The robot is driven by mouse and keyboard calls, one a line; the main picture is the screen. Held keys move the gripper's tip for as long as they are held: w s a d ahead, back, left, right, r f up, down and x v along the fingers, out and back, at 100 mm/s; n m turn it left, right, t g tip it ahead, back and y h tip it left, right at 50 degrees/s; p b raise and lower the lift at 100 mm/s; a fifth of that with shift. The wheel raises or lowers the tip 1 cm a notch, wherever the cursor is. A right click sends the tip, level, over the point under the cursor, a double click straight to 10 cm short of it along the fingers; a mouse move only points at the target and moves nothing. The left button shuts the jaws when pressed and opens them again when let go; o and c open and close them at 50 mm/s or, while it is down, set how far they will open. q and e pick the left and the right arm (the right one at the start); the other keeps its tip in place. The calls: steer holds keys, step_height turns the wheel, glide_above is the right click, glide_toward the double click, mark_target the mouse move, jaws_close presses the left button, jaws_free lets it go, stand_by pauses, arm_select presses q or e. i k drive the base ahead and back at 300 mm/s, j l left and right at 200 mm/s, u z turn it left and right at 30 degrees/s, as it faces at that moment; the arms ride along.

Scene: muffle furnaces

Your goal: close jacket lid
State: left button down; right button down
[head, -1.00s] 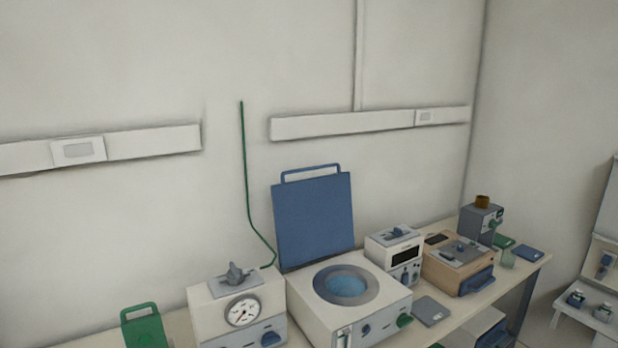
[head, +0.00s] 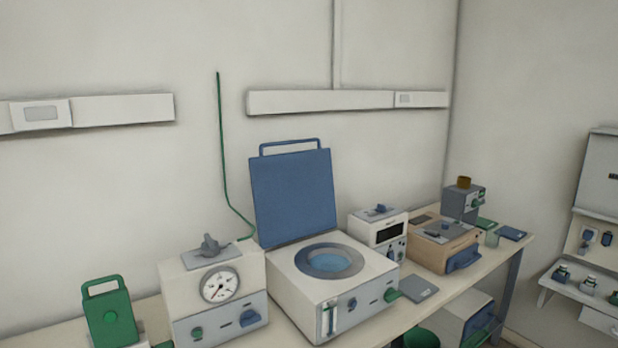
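The jacket lid is a flat blue panel (head: 293,195) with a bar handle along its top edge. It stands open, nearly upright, at the back edge of a white box-shaped unit (head: 290,295). The unit's top has a grey ring around a round opening (head: 330,262) with a light blue inside. The unit's front carries a small gauge tube and knobs, with a green one at the right. Neither of my grippers shows in the head view.
A white unit with a dial (head: 220,287) stands left of the lidded unit, and a green handled object (head: 110,314) is further left. A small white meter (head: 379,228) and a tan box (head: 443,246) stand to the right. A grey flat pad (head: 418,288) lies on the bench.

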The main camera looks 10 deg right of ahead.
mark_target(292, 193)
steer(key=i+l+u, duration=0.15)
steer(key=l+u, duration=0.15)
steer(key=u, duration=0.2)
steer(key=l+u, duration=0.75)
steer(key=l, duration=1)
steer(key=l+u, duration=0.35)
steer(key=l, duration=0.95)
steer(key=k, duration=0.05)
